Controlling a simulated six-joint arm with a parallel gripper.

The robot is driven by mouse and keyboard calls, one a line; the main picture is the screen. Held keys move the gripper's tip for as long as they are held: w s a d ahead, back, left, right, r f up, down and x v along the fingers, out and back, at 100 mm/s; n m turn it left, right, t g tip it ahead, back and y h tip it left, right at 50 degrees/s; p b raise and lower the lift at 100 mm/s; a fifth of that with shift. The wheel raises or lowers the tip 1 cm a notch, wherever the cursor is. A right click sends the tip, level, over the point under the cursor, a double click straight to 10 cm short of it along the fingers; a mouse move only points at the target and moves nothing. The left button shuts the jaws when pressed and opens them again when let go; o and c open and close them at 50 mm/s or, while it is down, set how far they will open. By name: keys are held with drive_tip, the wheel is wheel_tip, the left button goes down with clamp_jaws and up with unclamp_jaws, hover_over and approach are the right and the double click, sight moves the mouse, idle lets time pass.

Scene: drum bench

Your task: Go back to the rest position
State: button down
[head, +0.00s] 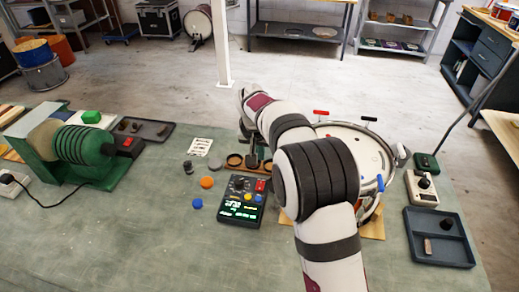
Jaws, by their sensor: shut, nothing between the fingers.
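My arm reaches from the bottom edge up and left across the bench. My gripper (251,158) is at its far end, pointing down beside the drum's left side. It looks small and dark, shut with nothing held, just over a brown holder with round cups (235,160). Whether it touches the holder I cannot tell. The drum (372,150) lies on a wooden board (373,228), and my arm hides its left part. A red-handled key (321,112) and a black-handled one (369,119) stand at its far rim, and a blue one (380,182) at its right.
A black control box (240,201) with buttons sits left of my arm. Blue (197,203) and orange (207,182) knobs lie near it. A green machine (80,150) stands at left. A dark tray (438,256) is at right. The front left bench is clear.

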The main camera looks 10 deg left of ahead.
drive_tip(key=shift+r, duration=0.9)
drive_tip(key=s+d+r+m+g, duration=0.1)
drive_tip(key=s+d+r, duration=0.2)
drive_tip(key=s+d, duration=0.35)
drive_tip(key=s+d+r+m+g, duration=0.1)
drive_tip(key=s+d+r, duration=0.35)
drive_tip(key=s, duration=0.25)
drive_tip(key=s+d+f+m, duration=0.1)
drive_tip(key=s+d, duration=0.1)
drive_tip(key=s, duration=0.6)
drive_tip(key=s+d+f+m+g+y, duration=0.1)
drive_tip(key=s+d, duration=0.1)
drive_tip(key=s, duration=0.7)
drive_tip(key=s+d+f+m+g, duration=0.1)
drive_tip(key=s+d+f, duration=0.1)
drive_tip(key=s, duration=0.6)
drive_tip(key=shift+s+d+m+y, duration=0.25)
drive_tip(key=shift+d+m+y, duration=0.05)
drive_tip(key=shift+d+y, duration=0.15)
